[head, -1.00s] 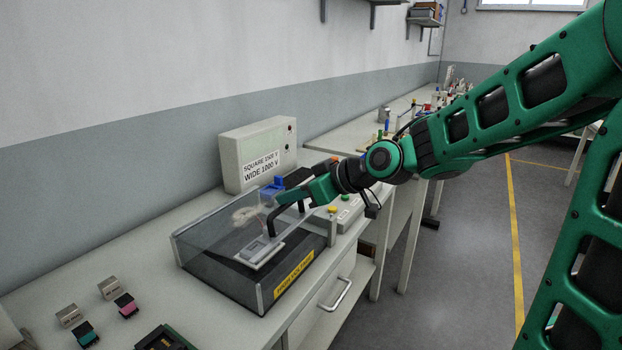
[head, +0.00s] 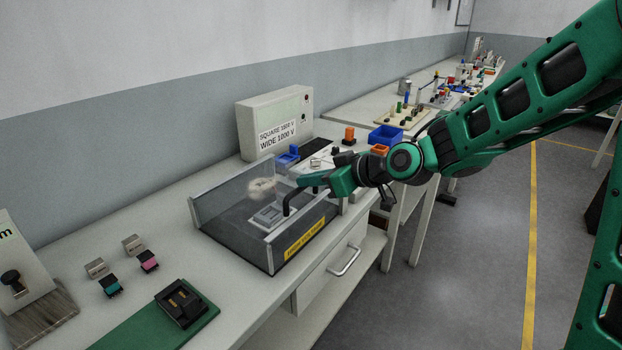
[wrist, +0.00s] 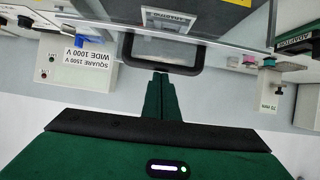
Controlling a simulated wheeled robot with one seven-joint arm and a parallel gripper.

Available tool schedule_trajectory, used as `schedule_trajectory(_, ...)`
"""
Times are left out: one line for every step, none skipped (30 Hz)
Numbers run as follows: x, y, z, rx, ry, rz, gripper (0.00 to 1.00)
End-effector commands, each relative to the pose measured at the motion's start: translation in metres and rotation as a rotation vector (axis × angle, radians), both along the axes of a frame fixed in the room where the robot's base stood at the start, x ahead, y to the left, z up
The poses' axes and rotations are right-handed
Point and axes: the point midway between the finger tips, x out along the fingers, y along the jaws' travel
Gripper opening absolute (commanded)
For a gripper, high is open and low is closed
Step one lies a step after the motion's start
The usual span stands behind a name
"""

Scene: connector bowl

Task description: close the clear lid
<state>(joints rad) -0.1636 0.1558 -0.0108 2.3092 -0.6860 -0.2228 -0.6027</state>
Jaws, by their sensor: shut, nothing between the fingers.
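A grey device (head: 270,216) inside the box shows through the clear panel.
A meter box (head: 275,122) with a printed voltage label stands behind. Blue (head: 386,137) and orange bins lie beyond my wrist. Small connectors (head: 148,260) and a black fixture on a green board (head: 182,303) are at left front. Bench between them is clear.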

Motion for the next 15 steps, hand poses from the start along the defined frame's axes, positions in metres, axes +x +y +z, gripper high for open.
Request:
schedule_trajectory(-0.011, -0.011, -0.035, -0.046, 0.072, -0.007, 0.00)
schedule_trajectory(-0.011, -0.011, -0.035, -0.046, 0.072, -0.007, 0.00)
schedule_trajectory(-0.010, -0.010, -0.036, -0.046, 0.074, -0.006, 0.00)
schedule_trajectory(-0.009, -0.010, -0.036, -0.046, 0.074, -0.006, 0.00)
schedule_trajectory(-0.008, -0.010, -0.037, -0.045, 0.074, -0.005, 0.00)
schedule_trajectory(-0.007, -0.010, -0.037, -0.046, 0.075, -0.006, 0.00)
schedule_trajectory(-0.006, -0.010, -0.038, -0.046, 0.075, -0.006, 0.00)
schedule_trajectory(-0.006, -0.010, -0.038, -0.046, 0.075, -0.006, 0.00)
schedule_trajectory(-0.004, -0.010, -0.037, -0.045, 0.075, -0.006, 0.00)
schedule_trajectory(-0.004, -0.010, -0.036, -0.044, 0.074, -0.006, 0.00)
schedule_trajectory(-0.003, -0.010, -0.034, -0.043, 0.073, -0.006, 0.00)
schedule_trajectory(-0.003, -0.010, -0.030, -0.041, 0.070, -0.005, 0.00)
schedule_trajectory(-0.002, -0.010, -0.027, -0.039, 0.066, -0.005, 0.00)
schedule_trajectory(-0.002, -0.009, -0.023, -0.037, 0.062, -0.005, 0.00)
schedule_trajectory(-0.002, -0.009, -0.016, -0.034, 0.055, -0.005, 0.00)
